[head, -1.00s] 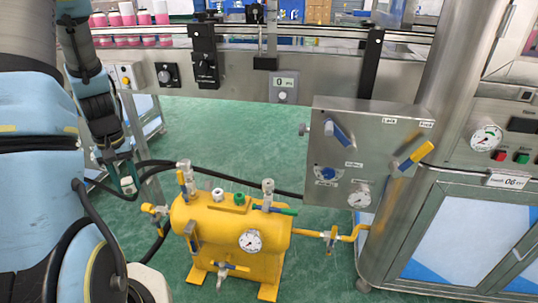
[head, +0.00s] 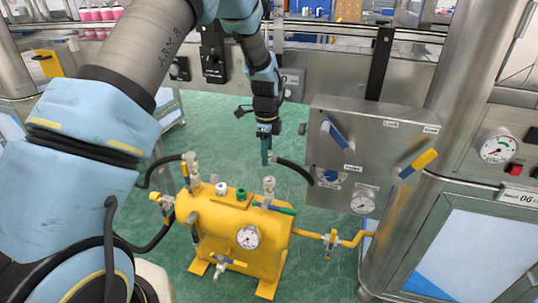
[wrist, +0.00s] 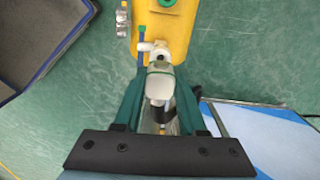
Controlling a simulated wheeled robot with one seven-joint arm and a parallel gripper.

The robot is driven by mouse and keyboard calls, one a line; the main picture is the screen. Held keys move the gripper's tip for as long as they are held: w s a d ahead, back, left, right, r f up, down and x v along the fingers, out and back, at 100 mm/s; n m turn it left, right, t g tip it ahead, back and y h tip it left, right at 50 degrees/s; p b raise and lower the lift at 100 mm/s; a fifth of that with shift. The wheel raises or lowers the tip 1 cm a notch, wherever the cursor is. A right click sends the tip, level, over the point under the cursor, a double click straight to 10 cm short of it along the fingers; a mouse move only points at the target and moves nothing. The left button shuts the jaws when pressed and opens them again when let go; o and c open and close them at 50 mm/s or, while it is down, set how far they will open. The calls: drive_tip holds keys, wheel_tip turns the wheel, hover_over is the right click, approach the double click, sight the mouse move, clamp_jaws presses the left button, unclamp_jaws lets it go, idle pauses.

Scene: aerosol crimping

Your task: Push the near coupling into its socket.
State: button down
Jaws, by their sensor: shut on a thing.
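My gripper (head: 266,158) points down above the right end of the yellow tank (head: 225,228). In the wrist view, its teal fingers (wrist: 160,75) are closed on both sides of a pale coupling (wrist: 160,85). A black hose (head: 295,171) runs from the gripper toward the steel panel. The right upright silver fitting (head: 269,184) on the tank, with a blue-and-green valve handle, stands just below the fingertips. In the wrist view, the coupling overlaps this fitting (wrist: 150,48); whether they touch cannot be told. The fingers hide part of the coupling.
The steel panel (head: 345,150) with blue and yellow handles stands close to the right of my gripper. Another silver fitting (head: 191,162) with a black hose (head: 155,170) is on the tank's left. A yellow pipe (head: 345,242) leaves the tank at right. Green floor lies behind.

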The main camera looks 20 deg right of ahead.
drive_tip(key=shift+s+d+f, duration=0.15)
drive_tip(key=shift+s+d, duration=0.05)
drive_tip(key=shift+d, duration=0.15)
wheel_tip(320, 180, down, 4)
drive_tip(key=b, duration=0.3)
drive_tip(key=shift+f+b, duration=0.4)
drive_tip(key=shift+f, duration=0.3)
drive_tip(key=shift+w+p, duration=0.1)
drive_tip(key=shift+p, duration=0.55)
idle(0.9)
drive_tip(key=shift+f, duration=0.65)
idle(2.2)
drive_tip(key=shift+c, duration=2)
unclamp_jaws()
wheel_tip(320, 180, up, 11)
drive_tip(key=shift+f+p, duration=0.1)
drive_tip(key=shift+p, duration=0.3)
